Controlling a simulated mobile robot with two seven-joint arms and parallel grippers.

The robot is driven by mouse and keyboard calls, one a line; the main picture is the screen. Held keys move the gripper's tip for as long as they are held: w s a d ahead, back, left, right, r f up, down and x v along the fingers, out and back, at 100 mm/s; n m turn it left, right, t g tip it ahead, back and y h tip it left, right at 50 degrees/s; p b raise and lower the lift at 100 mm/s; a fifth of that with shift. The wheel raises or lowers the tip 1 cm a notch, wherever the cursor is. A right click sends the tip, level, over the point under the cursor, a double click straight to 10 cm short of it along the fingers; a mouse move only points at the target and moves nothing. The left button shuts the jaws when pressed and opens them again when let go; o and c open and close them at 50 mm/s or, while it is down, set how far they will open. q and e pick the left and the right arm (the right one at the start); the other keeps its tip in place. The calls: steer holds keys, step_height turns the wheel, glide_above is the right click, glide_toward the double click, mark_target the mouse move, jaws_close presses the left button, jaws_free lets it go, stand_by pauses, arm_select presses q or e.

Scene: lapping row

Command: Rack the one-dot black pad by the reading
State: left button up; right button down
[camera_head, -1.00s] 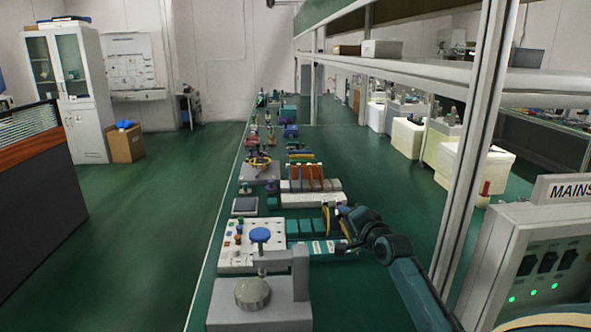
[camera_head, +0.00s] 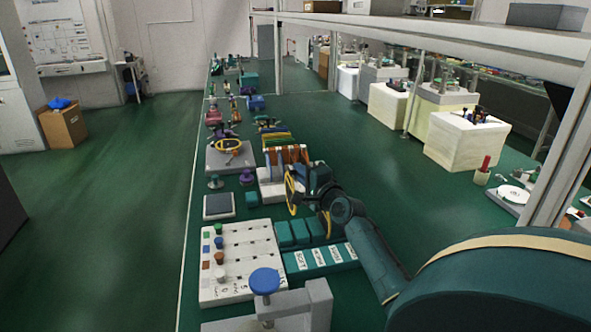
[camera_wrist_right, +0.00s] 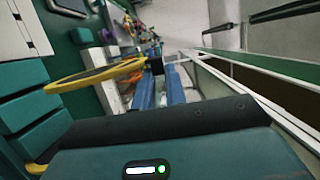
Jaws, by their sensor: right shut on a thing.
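My right gripper (camera_head: 306,184) is shut on a thin, round pad with a yellow rim (camera_head: 291,194), held on edge. The pad also shows in the right wrist view (camera_wrist_right: 88,76), nearly edge-on; I cannot make out its face colour or dots. The gripper is in front of the pale rack (camera_head: 268,190), which has upright blue and orange-brown dividers or pads. Two blue uprights (camera_wrist_right: 172,88) show just past the fingertips in the right wrist view. The gripper and pad hide the rack's right part. My left gripper is not in view.
Teal blocks (camera_head: 301,234) and a labelled teal strip (camera_head: 318,262) lie in front of the rack. A white peg board (camera_head: 250,262) with coloured pegs is to their left. A clamp stand with a blue knob (camera_head: 265,281) stands nearest.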

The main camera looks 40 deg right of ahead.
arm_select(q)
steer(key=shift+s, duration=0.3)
arm_select(e)
steer(key=shift+s+r, duration=0.1)
steer(key=shift+s, duration=0.1)
